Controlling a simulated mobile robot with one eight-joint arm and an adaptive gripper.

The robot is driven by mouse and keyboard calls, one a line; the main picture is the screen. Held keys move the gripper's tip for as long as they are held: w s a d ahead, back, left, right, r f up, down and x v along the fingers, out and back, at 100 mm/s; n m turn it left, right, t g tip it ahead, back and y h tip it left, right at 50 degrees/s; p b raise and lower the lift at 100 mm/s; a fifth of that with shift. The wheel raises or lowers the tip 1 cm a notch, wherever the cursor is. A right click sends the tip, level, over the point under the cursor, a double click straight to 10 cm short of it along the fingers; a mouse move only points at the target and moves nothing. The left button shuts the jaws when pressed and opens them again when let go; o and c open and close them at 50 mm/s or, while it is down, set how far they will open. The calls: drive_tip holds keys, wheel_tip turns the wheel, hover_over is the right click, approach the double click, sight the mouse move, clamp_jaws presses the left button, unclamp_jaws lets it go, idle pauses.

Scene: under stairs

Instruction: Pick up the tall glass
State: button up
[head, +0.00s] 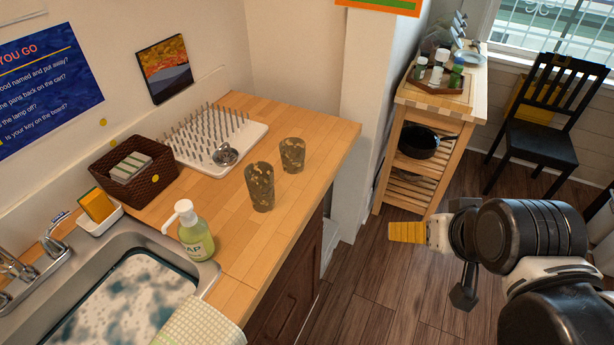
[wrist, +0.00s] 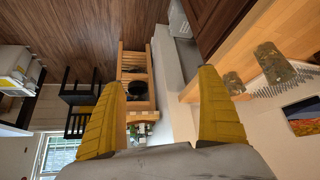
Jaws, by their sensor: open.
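The tall glass (head: 259,187), speckled brown and see-through, stands upright on the wooden counter, close to its front edge. It also shows in the wrist view (wrist: 272,62), at the right and turned sideways. A shorter glass (head: 292,155) of the same pattern stands just behind and right of it; it also shows in the wrist view (wrist: 234,83). My gripper (head: 405,232) has yellow fingers and is out over the floor, right of the counter and well apart from both glasses. In the wrist view my gripper (wrist: 160,82) is open, with nothing between its fingers.
A white drying rack (head: 215,138) with pegs stands behind the glasses. A soap bottle (head: 192,232), a brown basket (head: 135,172) and the sink (head: 125,300) are left of them. A wooden cart (head: 420,150) and a black chair (head: 545,125) stand beyond my arm.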

sight(256, 191)
drive_tip(key=w+a+f+t+h, duration=0.1)
drive_tip(key=w+a+f+t, duration=0.1)
drive_tip(key=w+a, duration=1.2)
drive_tip(key=s+a+f+t+y+b, duration=0.1)
drive_tip(key=s+a+f+t, duration=0.1)
drive_tip(key=a, duration=0.9)
drive_tip(key=s+a+f+t+b, duration=0.1)
drive_tip(key=s+a+f, duration=0.1)
drive_tip(key=a, duration=0.8)
drive_tip(key=b+x, duration=0.1)
drive_tip(key=x, duration=0.4)
drive_tip(key=shift+w+f, duration=0.15)
drive_tip(key=shift+w, duration=0.05)
drive_tip(key=shift+w+d+f+b, duration=0.1)
drive_tip(key=shift+w+b, duration=0.1)
drive_tip(key=shift+w, duration=0.15)
drive_tip(key=shift+w+d+f+b, duration=0.1)
drive_tip(key=shift+w+f+b, duration=0.1)
drive_tip(key=shift+w, duration=0.1)
drive_tip(key=b+x, duration=0.2)
drive_tip(key=x, duration=0.2)
drive_tip(key=shift+w+d, duration=0.15)
drive_tip(key=shift+w, duration=0.05)
drive_tip(key=shift+s+r, duration=0.1)
drive_tip(key=shift+r, duration=0.05)
drive_tip(key=c, duration=1.5)
